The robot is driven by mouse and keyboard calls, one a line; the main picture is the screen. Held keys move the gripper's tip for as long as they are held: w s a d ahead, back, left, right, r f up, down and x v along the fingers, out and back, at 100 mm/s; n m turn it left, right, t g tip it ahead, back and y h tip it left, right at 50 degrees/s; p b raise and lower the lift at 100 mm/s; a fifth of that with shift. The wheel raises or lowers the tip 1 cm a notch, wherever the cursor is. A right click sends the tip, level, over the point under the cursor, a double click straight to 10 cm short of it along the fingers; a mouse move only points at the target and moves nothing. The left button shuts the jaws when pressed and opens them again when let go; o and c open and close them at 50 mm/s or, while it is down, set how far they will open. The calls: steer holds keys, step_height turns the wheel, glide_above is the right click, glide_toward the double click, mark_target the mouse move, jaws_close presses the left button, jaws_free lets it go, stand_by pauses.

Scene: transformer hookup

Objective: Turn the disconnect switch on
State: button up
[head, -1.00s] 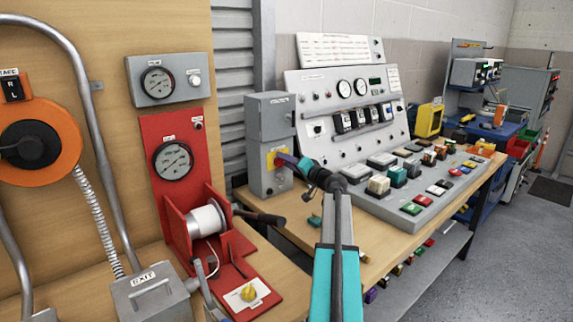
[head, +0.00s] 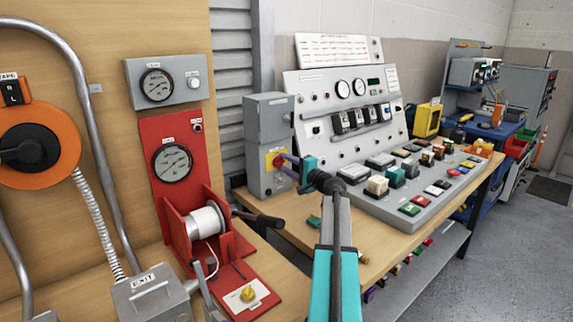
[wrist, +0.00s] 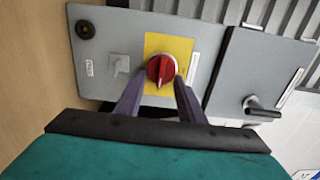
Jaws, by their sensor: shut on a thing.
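The disconnect switch is a red rotary knob (wrist: 161,70) on a yellow plate (wrist: 182,46), on the front of a grey box (head: 268,181). In the wrist view the knob's ridge points up and down the picture, roughly across the box's width. My gripper (wrist: 160,82) has its purple fingers on either side of the knob, shut on it. In the head view my gripper (head: 286,163) reaches the yellow plate from the right, and the fingers hide part of the knob.
A grey box with a black lever (wrist: 262,106) sits directly above the switch box. A red winch panel (head: 172,150) with a black crank handle (head: 262,219) stands to the left. A sloped control console (head: 345,95) and a button panel (head: 425,190) stand to the right.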

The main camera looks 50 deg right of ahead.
stand_by(0.3)
steer(key=o, duration=1)
steer(key=shift+o, duration=0.2)
steer(key=shift+s, duration=0.1)
steer(key=s+a, duration=0.1)
steer(key=s, duration=1.2)
steer(key=shift+s+a+b, duration=0.25)
steer(key=shift+s+b, duration=0.05)
steer(key=shift+b, duration=0.05)
